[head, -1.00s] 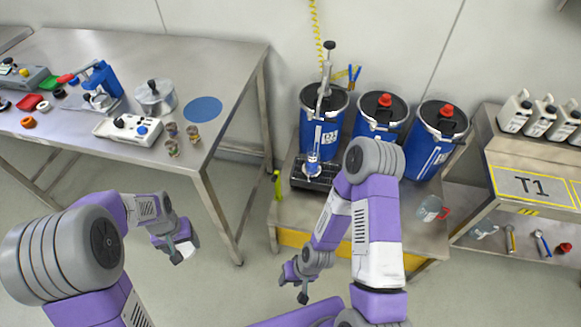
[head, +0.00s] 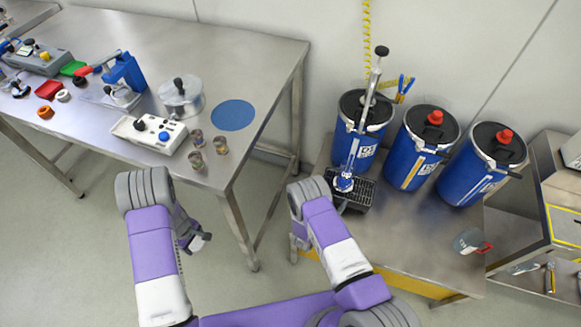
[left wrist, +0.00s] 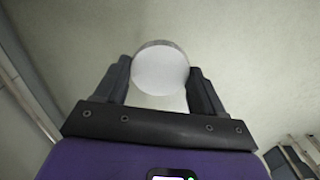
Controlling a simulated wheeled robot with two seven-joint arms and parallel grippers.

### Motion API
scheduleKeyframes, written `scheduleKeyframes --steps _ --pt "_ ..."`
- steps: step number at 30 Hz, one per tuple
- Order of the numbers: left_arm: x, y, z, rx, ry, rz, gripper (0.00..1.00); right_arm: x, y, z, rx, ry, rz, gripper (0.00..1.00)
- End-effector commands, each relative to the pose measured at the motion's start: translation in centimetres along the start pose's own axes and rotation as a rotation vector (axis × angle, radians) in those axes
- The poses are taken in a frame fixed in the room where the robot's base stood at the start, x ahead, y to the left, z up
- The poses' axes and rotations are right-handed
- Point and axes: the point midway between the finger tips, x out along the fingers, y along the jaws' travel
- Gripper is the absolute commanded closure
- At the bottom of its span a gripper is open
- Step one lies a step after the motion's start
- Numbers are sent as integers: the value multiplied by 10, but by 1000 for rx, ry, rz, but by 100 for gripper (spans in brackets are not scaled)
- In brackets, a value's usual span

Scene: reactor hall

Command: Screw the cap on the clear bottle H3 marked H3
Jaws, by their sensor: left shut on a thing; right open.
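My left gripper (head: 196,242) hangs over the floor in front of the steel table. In the left wrist view its fingers (left wrist: 160,82) are shut on a round white thing (left wrist: 160,70), seen end-on; whether it is the cap or something else I cannot tell. A small clear bottle with blue on it (head: 344,183) stands on the black grate below the pump of the left drum. I cannot read any H3 mark on it.
The steel table (head: 262,66) holds a white control box (head: 149,132), a metal pot (head: 181,96), a blue disc (head: 233,115) and several small cups. Blue drums (head: 421,150) stand on the right bench (head: 410,235), with a red-handled jug (head: 468,241) nearby.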

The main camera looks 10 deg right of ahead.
Motion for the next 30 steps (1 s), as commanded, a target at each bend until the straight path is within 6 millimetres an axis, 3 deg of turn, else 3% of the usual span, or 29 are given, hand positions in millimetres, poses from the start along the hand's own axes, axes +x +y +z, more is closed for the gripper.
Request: scheduleKeyframes --steps 1,6,17,30 --pt "10 -4 -1 -31 0 -5 59 0 -2 -4 2 55 5 12" --pt "22 -10 -4 -81 6 -9 59 -1 -3 -15 11 148 23 12" --pt "22 -10 -4 -83 6 -8 59 1 -3 -16 12 155 26 12" --pt "41 -10 -4 -82 6 -9 59 63 -1 -24 13 154 26 12"
